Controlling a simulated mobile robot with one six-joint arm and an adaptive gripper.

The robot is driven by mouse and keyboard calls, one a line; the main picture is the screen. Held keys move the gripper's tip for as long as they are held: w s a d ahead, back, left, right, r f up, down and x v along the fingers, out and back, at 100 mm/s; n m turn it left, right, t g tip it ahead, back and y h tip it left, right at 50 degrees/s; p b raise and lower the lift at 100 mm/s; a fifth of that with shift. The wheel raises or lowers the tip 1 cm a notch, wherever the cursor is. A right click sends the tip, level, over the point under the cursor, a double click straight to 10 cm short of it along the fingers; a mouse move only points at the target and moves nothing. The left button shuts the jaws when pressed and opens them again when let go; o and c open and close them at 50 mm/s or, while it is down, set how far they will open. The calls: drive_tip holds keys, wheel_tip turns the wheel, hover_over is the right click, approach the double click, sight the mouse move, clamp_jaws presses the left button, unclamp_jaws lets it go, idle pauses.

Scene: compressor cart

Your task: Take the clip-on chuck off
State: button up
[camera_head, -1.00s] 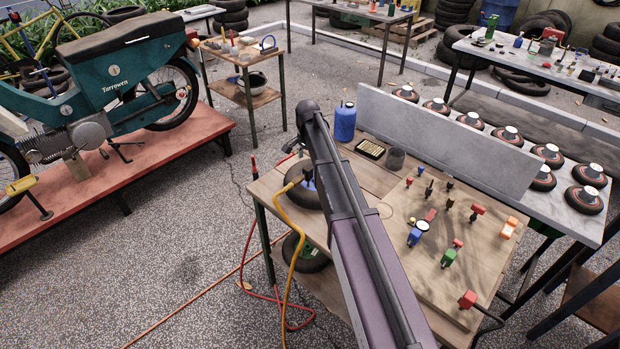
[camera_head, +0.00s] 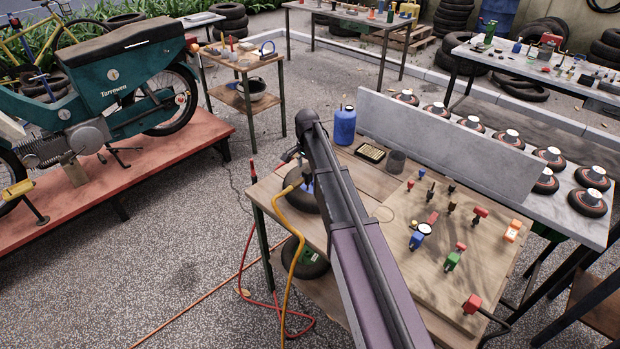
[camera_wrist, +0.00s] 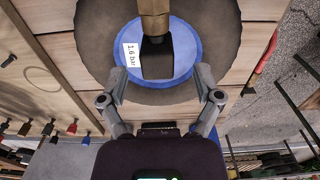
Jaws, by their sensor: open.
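A wheel (camera_wrist: 88,45) with a dark tyre and a blue hub (camera_wrist: 187,72) lies flat on the wooden bench. A white label on the hub reads "1.6 bar". A tan and black fitting (camera_wrist: 154,24), which looks like the clip-on chuck, stands over the hub at the top of the wrist view. My gripper (camera_wrist: 160,92) is open and empty, with its fingers spread on either side of the hub's near edge, apart from the fitting. In the head view, the yellow hose (camera_head: 292,262) runs up to the wheel (camera_head: 299,204); my arm hides the gripper and part of the wheel.
A board (camera_head: 462,245) with several coloured valves and fittings lies right of my arm. A blue bottle (camera_head: 345,126), a dark cup (camera_head: 396,162) and a grey upright panel (camera_head: 445,140) stand behind. A red hose (camera_head: 249,262) hangs off the bench's left side.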

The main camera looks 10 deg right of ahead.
sight(307, 178)
drive_tip(key=shift+s+f+b, duration=0.15)
drive_tip(key=shift+f+b, duration=1.85)
drive_tip(key=shift+f, duration=0.25)
clamp_jaws()
